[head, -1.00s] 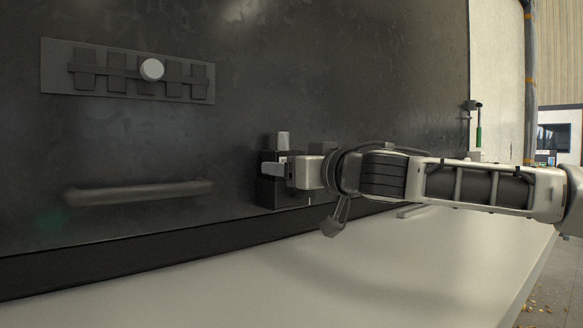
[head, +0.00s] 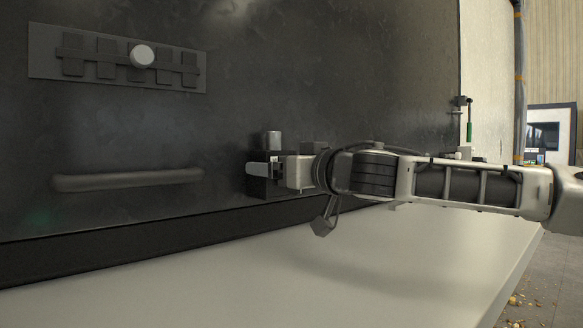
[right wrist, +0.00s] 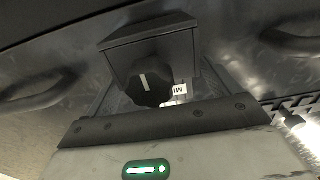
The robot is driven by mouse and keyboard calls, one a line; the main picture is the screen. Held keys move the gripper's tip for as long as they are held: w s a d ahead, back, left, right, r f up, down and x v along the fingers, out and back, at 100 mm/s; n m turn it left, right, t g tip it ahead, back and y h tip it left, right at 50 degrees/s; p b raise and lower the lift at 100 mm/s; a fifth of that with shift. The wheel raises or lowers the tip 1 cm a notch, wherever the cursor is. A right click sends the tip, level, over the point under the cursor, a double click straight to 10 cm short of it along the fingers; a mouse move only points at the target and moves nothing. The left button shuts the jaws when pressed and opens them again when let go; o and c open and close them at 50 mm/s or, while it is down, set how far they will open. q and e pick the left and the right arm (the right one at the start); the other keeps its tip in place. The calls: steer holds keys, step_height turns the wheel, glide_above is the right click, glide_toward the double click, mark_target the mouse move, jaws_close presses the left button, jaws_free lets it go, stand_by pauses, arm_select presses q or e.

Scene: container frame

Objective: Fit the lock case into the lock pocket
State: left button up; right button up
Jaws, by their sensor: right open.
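The lock case and lock pocket seem to be together here, and I cannot tell where one ends and the other begins. My right gripper (head: 262,170) is open at the front of this unit, with a pale finger across it. In the right wrist view, a dark box (right wrist: 150,35) shows just ahead of the gripper, with a black knob (right wrist: 148,85) bearing a white line. A small white label is beside the knob. My left gripper is out of view.
A long handle bar (head: 125,180) is on the panel at left. A plate with dark blocks and a white round knob (head: 142,56) is above it. A pale ledge (head: 260,270) runs below, clear at front.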

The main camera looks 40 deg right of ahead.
steer(key=shift+r, duration=0.2)
arm_select(q)
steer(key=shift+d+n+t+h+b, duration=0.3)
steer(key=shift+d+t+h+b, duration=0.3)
steer(key=shift+b, duration=3.3)
arm_select(e)
steer(key=s+d, duration=0.1)
steer(key=s, duration=1.5)
steer(key=shift+d+f, duration=0.1)
